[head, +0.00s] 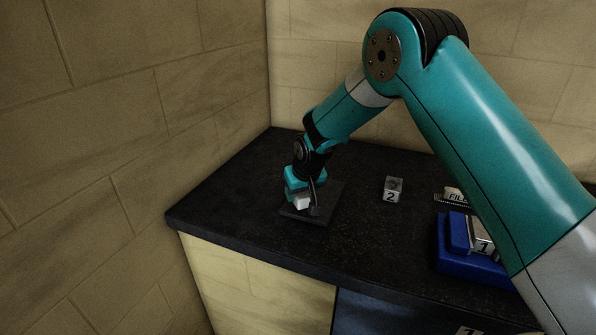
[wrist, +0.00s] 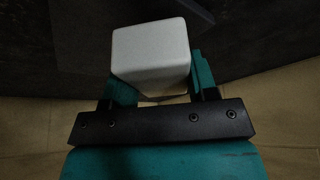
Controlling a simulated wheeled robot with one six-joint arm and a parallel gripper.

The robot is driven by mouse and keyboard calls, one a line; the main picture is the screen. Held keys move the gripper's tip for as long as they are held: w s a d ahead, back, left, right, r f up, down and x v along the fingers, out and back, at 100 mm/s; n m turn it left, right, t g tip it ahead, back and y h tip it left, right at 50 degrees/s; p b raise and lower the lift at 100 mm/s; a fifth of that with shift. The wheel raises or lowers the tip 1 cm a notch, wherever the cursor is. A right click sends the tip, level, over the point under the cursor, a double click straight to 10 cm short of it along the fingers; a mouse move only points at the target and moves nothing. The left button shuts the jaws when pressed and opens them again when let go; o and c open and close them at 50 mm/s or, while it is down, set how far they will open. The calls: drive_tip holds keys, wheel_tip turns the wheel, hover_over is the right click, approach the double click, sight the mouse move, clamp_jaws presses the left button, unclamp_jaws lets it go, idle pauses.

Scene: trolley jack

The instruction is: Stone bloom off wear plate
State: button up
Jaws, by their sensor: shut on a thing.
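My gripper (head: 303,192) is at the left part of the dark worktop. It is shut on a white block with rounded edges, likely the stone (head: 302,203). In the wrist view the stone (wrist: 152,52) sits between the two teal fingers (wrist: 160,82). A dark flat plate (head: 322,211), likely the wear plate, lies on the worktop under and beside the gripper. I cannot tell whether the stone touches the plate. No bloom can be made out on the plate, which is dim and partly hidden by my gripper.
A small grey block marked 2 (head: 392,190) stands right of the plate. A blue holder (head: 447,262) with a block marked 1 (head: 482,246) is at the right, beside a FILE label (head: 455,196). Walls close off the left and back. The worktop (head: 365,240) between is clear.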

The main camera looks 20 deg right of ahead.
drive_tip(key=shift+r+p, duration=0.45)
drive_tip(key=shift+r, duration=0.35)
drive_tip(key=shift+r+p, duration=1.05)
drive_tip(key=shift+r, duration=0.9)
